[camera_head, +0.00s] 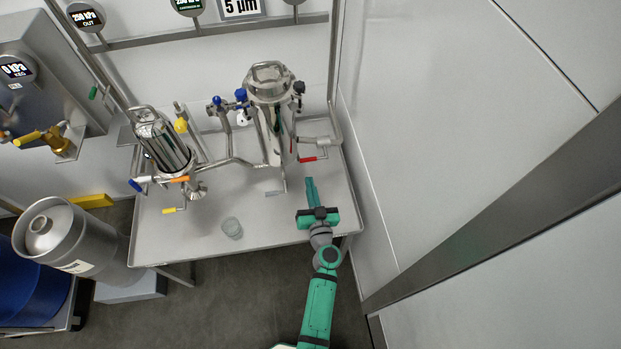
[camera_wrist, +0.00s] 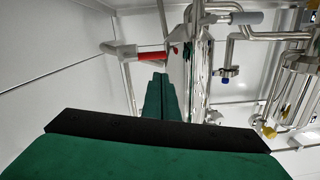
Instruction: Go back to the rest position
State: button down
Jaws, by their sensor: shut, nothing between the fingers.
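My gripper (camera_head: 309,184) is shut and empty. In the head view it reaches over the right front part of the steel table (camera_head: 215,253), close to the tall filter vessel (camera_head: 272,115). The red-handled valve (camera_head: 313,158) lies just beyond the fingertips. In the wrist view my green fingers (camera_wrist: 161,85) stand together and point at the pipework. The red handle (camera_wrist: 153,56) shows just above the fingertips there, apart from them or touching, I cannot tell.
A smaller steel vessel (camera_head: 160,140) with coloured valve handles stands at the left of the table. A steel keg (camera_head: 68,240) stands left. The wall (camera_head: 440,120) rises close on the right.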

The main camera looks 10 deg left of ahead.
jog(key=shift+s+d+r, duration=0.1)
jog(key=shift+s+d, duration=0.35)
jog(key=shift+s, duration=0.05)
jog(key=shift+w, duration=0.1)
jog(key=s+d+f+m+g+h, duration=0.1)
jog(key=s+d+h, duration=0.2)
jog(key=s, duration=0.9)
jog(key=s+d+f+m+g+h, duration=0.1)
jog(key=s+d+h, duration=0.15)
jog(key=s, duration=0.85)
jog(key=s+d+r+t+h, duration=0.1)
jog(key=s+d+r, duration=0.2)
jog(key=s+r, duration=1.1)
notch_tip(320, 180, up, 4)
jog(key=shift+s+f, duration=0.1)
jog(key=shift+s, duration=0.2)
jog(key=shift+d, duration=0.2)
